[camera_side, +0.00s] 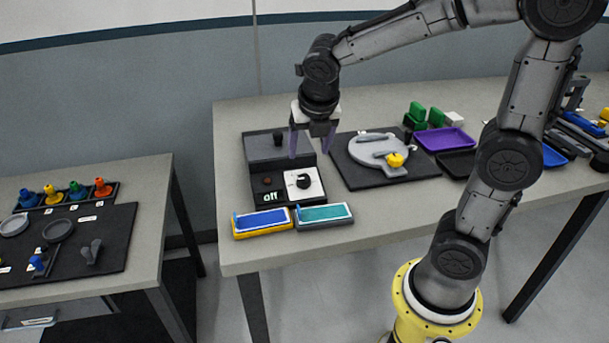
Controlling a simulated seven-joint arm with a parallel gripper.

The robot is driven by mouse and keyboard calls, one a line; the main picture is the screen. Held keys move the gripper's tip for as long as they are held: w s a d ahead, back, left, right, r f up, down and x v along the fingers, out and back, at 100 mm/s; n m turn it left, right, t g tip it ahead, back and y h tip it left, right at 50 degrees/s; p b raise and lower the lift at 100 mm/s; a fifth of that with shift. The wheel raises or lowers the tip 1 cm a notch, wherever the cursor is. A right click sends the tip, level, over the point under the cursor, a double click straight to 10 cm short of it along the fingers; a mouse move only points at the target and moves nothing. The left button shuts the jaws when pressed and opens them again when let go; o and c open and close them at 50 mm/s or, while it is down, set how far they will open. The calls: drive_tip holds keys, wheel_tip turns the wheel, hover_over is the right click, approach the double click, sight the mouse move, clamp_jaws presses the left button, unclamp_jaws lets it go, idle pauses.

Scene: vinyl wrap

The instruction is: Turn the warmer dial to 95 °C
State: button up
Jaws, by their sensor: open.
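The warmer (263,157) is a dark box at the left end of the main table. Its front has a white panel with a black dial (303,181), and a small display (271,197) that reads "off". A dark red round button or lamp sits above the display. My gripper (311,150) points down above the warmer's right part, behind and above the dial. Its two purple fingers are apart with nothing between them. It looks clear of the dial, though the exact height is hard to tell.
Blue (262,220) and teal (324,214) pads lie in front of the warmer. Right of it, a black mat (350,180) holds a grey round fixture (375,146) with a yellow knob (395,160). A purple tray (445,140) and green blocks stand farther right. A second table (150,215) is at left.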

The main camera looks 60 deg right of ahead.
sight(304, 178)
drive_tip(key=x, duration=1.1)
drive_tip(key=shift+f, duration=0.25)
clamp_jaws()
